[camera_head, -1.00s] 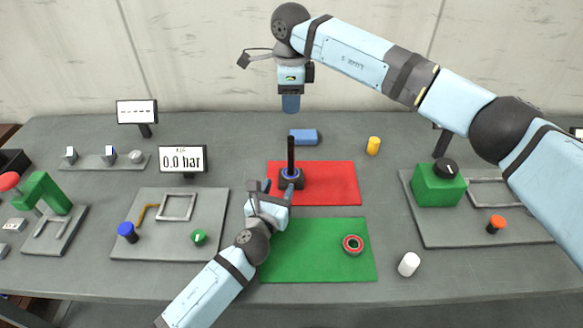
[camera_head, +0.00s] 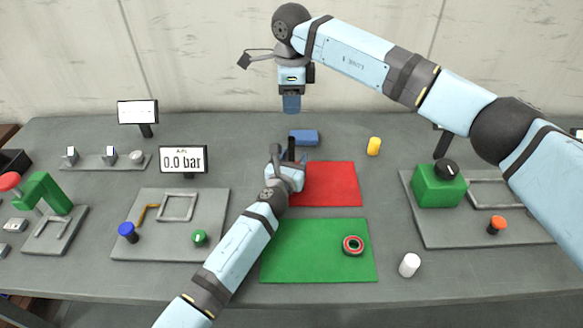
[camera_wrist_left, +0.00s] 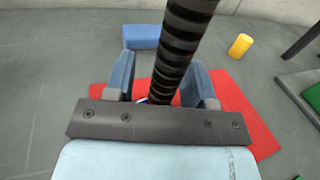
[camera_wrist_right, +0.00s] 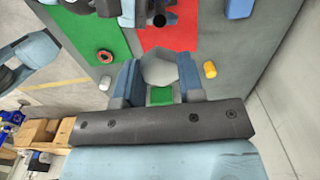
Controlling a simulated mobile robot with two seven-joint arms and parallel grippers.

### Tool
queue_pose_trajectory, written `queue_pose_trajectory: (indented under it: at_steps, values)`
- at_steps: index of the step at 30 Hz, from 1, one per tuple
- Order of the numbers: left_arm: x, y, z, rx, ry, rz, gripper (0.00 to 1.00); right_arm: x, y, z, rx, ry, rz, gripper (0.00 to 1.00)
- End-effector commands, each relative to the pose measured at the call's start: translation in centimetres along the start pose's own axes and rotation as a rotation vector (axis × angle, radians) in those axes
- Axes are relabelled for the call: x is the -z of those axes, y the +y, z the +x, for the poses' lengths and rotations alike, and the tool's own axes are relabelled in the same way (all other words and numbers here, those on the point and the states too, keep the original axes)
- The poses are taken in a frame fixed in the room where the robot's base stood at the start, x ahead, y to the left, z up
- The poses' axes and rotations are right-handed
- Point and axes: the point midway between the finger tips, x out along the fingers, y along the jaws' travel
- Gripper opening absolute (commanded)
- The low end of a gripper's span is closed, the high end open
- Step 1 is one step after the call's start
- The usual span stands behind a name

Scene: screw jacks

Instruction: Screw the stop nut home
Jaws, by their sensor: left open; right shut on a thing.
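A black threaded screw (camera_head: 291,147) stands upright on the red mat; its base is hidden behind my left gripper in the head view. My left gripper (camera_head: 287,158) is open, with one finger on each side of the screw. In the left wrist view the screw (camera_wrist_left: 180,45) rises between the spread fingers (camera_wrist_left: 162,82). My right gripper (camera_head: 291,110) is high above and behind the screw, pointing down. In the right wrist view it is shut on a pale grey six-sided piece (camera_wrist_right: 160,67), apparently the stop nut. The head view does not show this piece clearly.
A red-rimmed ring (camera_head: 353,245) lies on the green mat (camera_head: 310,265). A blue block (camera_head: 304,137), a yellow cylinder (camera_head: 374,146) and a white cylinder (camera_head: 409,265) stand around the mats. Grey fixture plates (camera_head: 160,235) flank both sides.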

Motion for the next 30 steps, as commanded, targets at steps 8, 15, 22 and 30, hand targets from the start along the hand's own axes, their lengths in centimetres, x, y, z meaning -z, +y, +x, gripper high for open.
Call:
queue_pose_trajectory:
  at_steps: [8,15,22,30]
  values:
    - [0.0,0.0,0.0,0.000,0.000,0.000,0.43,0.0,0.0,0.0,0.000,0.000,0.000,0.13]
    - [0.0,0.0,0.0,0.000,0.000,0.000,0.00,0.0,0.0,0.0,0.000,0.000,0.000,0.13]
    - [0.0,0.0,0.0,0.000,0.000,-0.001,0.00,0.0,0.0,0.8,-0.001,0.001,0.000,0.13]
    - [0.0,0.0,0.0,0.000,0.000,-0.001,0.00,-0.1,0.0,4.6,-0.002,0.002,0.000,0.13]
